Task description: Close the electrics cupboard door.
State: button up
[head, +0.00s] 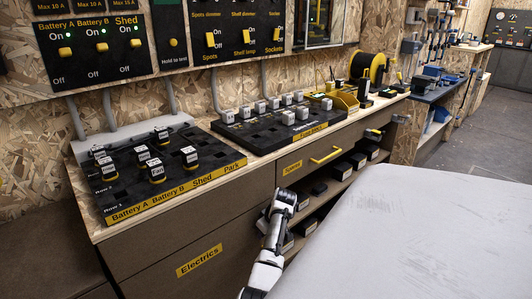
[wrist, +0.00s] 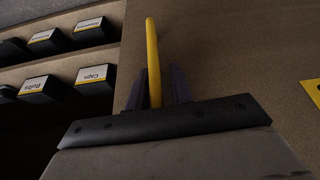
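The electrics cupboard door (head: 222,272) is a brown panel with a yellow "Electrics" label (head: 199,260), low at the front of the bench in the head view. In the wrist view the door's face (wrist: 225,50) fills the middle and right, with a yellow bar handle (wrist: 153,50) near its edge. My gripper (wrist: 160,92) is at this handle, its dark fingers on either side of the bar. The fingers sit close to the bar, but I cannot tell whether they grip it. In the head view my gripper (head: 284,199) hides the handle. How far the door stands open is unclear.
Shelves with several black labelled bins (head: 340,170) lie right of the door; some also show in the wrist view (wrist: 96,75). A drawer with a yellow handle (head: 325,155) is above them. A large grey surface (head: 420,235) fills the right foreground. Switch boards stand on the bench top.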

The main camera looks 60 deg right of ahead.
jog(key=p+v, duration=0.3)
jog(key=v, duration=1)
jog(key=shift+s+r, duration=0.15)
jog(key=shift+r, duration=0.25)
